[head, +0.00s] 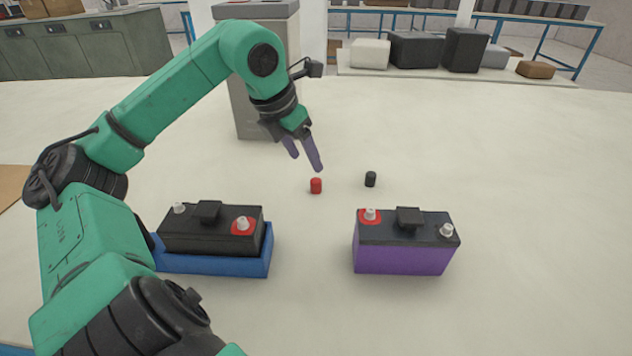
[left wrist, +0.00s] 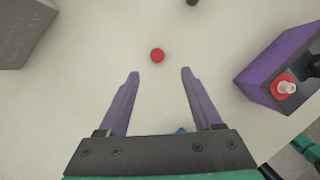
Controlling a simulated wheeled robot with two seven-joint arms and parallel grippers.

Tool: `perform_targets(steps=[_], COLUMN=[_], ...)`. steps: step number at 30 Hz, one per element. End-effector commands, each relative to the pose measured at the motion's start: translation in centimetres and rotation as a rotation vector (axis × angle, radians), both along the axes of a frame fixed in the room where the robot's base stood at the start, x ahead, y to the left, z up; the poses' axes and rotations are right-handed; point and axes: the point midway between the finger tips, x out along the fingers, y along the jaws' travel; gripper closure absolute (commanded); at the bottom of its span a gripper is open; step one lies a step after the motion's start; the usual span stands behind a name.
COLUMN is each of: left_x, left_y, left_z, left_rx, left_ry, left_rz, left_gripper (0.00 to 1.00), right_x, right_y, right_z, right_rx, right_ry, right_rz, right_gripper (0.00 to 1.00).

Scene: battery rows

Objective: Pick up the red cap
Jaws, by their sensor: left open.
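My right gripper is not in view.
A black cap (head: 370,179) stands right of the red one. A black battery (head: 185,238) sits in a blue tray (head: 210,264) at left; a purple battery (head: 402,260) stands at right.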

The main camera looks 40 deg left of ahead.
Motion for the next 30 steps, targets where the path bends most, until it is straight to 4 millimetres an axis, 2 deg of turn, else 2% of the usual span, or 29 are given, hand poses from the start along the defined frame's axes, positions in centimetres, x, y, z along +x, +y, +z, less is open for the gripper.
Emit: perform_targets(steps=[1, 3, 8, 12, 15, 20, 21, 26, 30], left_x=[0.3, 0.9, 1.7, 2.8, 3.3, 3.3, 3.3, 3.3, 3.3], left_y=[-0.1, 0.0, 0.0, 0.0, 0.0, 0.0, 0.0, 0.0, 0.0], left_z=[-1.1, -2.1, -3.9, -6.1, -7.3, -7.6, -7.6, -7.6, -7.6], left_rx=[-0.003, -0.001, -0.002, -0.004, -0.002, 0.000, 0.000, 0.000, 0.000], left_ry=[0.004, 0.004, 0.004, 0.003, 0.001, 0.000, 0.000, 0.001, 0.001], left_rz=[-0.001, 0.000, -0.001, 0.000, -0.001, 0.000, 0.000, 0.000, 0.000], left_gripper=[0.33, 0.33, 0.33, 0.33, 0.33, 0.33, 0.37, 0.98, 1.00], right_x=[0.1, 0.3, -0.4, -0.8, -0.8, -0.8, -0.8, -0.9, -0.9], right_y=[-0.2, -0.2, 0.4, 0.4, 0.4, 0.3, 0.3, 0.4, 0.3], right_z=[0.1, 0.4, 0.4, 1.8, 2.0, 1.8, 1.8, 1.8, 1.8], right_rx=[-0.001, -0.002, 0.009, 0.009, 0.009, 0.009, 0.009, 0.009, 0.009], right_ry=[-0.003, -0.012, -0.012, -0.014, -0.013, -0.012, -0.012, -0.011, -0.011], right_rz=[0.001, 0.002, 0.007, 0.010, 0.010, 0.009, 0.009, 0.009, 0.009], right_gripper=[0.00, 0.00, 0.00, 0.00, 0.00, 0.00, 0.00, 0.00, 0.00])
